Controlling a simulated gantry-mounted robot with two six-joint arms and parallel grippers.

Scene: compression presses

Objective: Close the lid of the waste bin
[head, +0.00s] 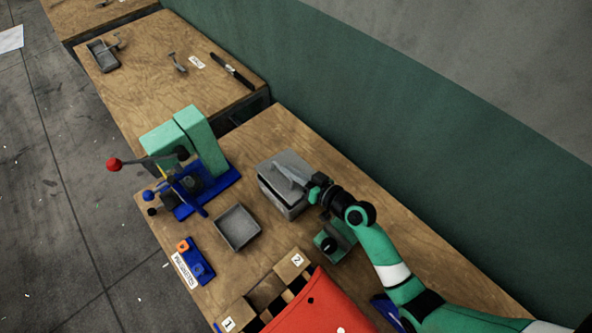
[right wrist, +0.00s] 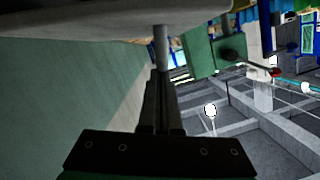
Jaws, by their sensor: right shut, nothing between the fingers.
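The waste bin (head: 283,202) is a grey box on the wooden table, right of the teal press. Its lighter grey lid (head: 294,163) shows at the top; the head view does not settle how far the lid is open. My right gripper (head: 313,190) is at the right side of the bin, close to the lid. Its dark fingers (right wrist: 161,85) are shut and empty in the right wrist view. A grey plate, likely the lid, spans the top of that view, with a short post just beyond the fingertips. Contact cannot be told. My left gripper is not in view.
A teal press (head: 190,150) on a blue base, with a red-knobbed lever, stands left of the bin. An open grey tray (head: 237,226) lies in front of it. A red bin (head: 325,305) and a small green device (head: 330,245) are nearer me. A green wall is behind.

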